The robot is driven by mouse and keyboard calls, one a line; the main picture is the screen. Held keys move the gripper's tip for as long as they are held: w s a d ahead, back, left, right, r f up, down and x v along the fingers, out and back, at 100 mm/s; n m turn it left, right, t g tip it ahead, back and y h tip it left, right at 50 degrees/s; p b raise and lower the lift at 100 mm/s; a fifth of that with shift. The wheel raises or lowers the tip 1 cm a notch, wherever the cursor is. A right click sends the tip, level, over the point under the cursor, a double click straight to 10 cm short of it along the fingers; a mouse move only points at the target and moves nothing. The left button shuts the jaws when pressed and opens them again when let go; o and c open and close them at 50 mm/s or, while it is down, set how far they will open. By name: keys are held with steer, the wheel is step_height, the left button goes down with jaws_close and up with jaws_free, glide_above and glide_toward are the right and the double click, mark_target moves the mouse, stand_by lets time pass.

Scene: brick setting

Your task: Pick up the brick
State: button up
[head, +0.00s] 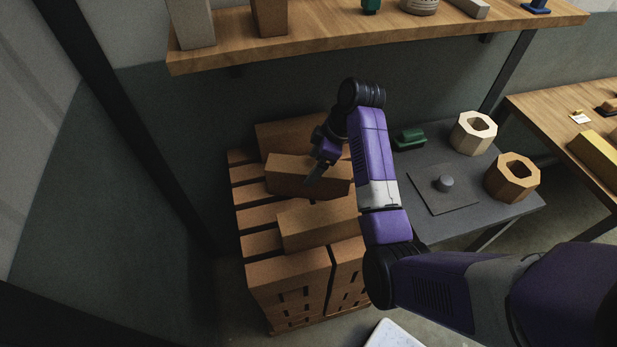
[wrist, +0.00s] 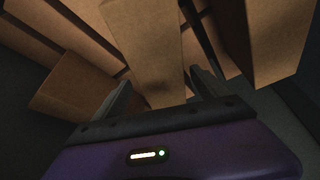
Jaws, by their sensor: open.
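Several plain brown bricks lie on a stack of bricks (head: 290,272). One loose brick (head: 297,176) lies on top at the middle, one (head: 318,222) lies nearer the front, and one (head: 290,134) lies at the back. My gripper (head: 315,172) points down over the middle brick. In the wrist view, my gripper's two fingers (wrist: 160,88) are apart, with a brick (wrist: 150,45) showing between and beyond them. I cannot tell whether the fingers touch it. My gripper hides part of the middle brick in the head view.
A wooden shelf (head: 350,42) with blocks hangs above the stack. To the right, a grey table (head: 418,160) holds two wooden octagonal rings (head: 473,133) (head: 511,178), a green piece (head: 409,138) and a plate with a grey knob (head: 444,183). A wooden table (head: 560,112) stands farther right.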

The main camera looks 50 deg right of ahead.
steer(key=shift+p+x, duration=0.7)
steer(key=shift+x, duration=2.75)
steer(key=shift+s, duration=0.1)
steer(key=shift+c, duration=0.2)
jaws_close()
steer(key=shift+r, duration=0.25)
